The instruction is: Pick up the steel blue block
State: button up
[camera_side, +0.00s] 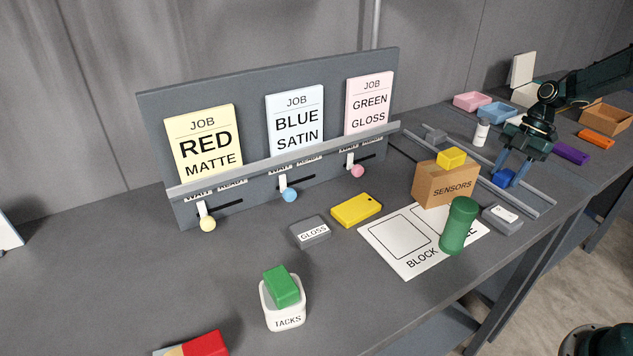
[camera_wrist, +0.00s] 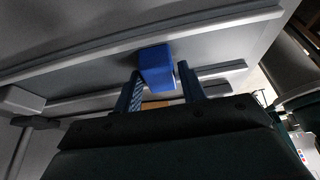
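A blue block (camera_side: 503,178), the only block of that colour that I see, lies on the grey table between two rails at the right. It also shows in the wrist view (camera_wrist: 155,66). My gripper (camera_side: 508,171) points down over it with its blue fingers apart. In the wrist view my gripper (camera_wrist: 160,76) has one finger on each side of the block, close to it. I see no firm grip, and whether a finger touches it is hard to tell.
A brown SENSORS box (camera_side: 446,185) with a yellow block (camera_side: 452,157) on top stands left of my gripper. A green cylinder (camera_side: 459,225) stands on the white sheet (camera_side: 390,262). A white bottle (camera_side: 481,132) stands behind. Rails (camera_side: 520,192) run beside the blue block.

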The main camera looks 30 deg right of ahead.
aim_at(508, 173)
jog(key=c, duration=0.6)
jog(key=shift+r, duration=0.15)
notch_tip(508, 173, up, 10)
dwell(0.5)
dwell(0.6)
